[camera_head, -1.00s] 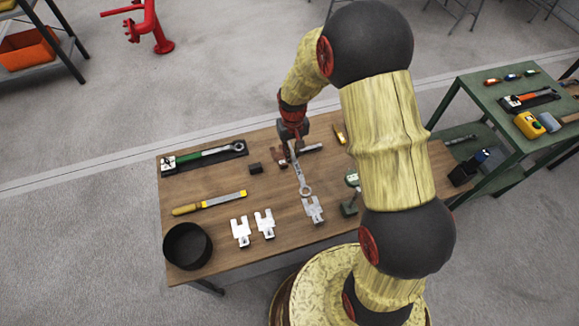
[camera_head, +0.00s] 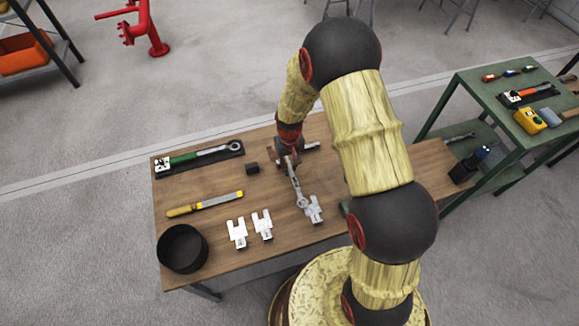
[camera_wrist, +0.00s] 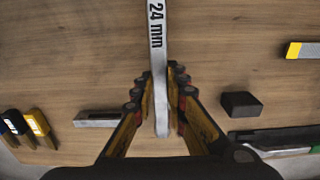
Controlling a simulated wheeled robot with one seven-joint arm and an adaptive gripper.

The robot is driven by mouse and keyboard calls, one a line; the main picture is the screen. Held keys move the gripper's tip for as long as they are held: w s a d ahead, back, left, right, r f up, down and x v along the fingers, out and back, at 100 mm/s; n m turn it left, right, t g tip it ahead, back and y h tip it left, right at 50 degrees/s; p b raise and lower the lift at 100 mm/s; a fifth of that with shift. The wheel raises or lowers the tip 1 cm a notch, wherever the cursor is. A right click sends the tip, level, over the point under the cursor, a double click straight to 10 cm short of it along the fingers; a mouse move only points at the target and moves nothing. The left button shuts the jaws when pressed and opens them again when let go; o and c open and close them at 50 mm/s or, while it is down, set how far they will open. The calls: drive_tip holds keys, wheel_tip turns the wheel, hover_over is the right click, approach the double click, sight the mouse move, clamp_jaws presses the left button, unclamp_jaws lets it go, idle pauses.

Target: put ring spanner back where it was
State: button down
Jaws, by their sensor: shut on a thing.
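The ring spanner (camera_head: 296,188) is a long silver tool. Its ring end points toward the table's front edge and appears beside or over the left edge of a forked metal plate (camera_head: 314,210). My gripper (camera_head: 289,162) is shut on its far end, above the wooden table (camera_head: 215,180). In the wrist view the spanner (camera_wrist: 157,45), marked "24 mm", runs between the fingers of my gripper (camera_wrist: 160,92); its ring end is out of that view. I cannot tell whether the spanner touches the table.
On the table are a green-handled wrench in a black tray (camera_head: 165,172), a small black block (camera_head: 252,169), a yellow-handled file (camera_head: 205,204), two more forked plates (camera_head: 262,225) and a black bowl (camera_head: 183,249). A green table (camera_head: 480,95) with tools stands at right.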

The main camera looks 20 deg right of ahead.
drive_tip(key=shift+f, duration=0.45)
drive_tip(key=shift+f, duration=0.1)
drive_tip(key=c, duration=1.8)
unclamp_jaws()
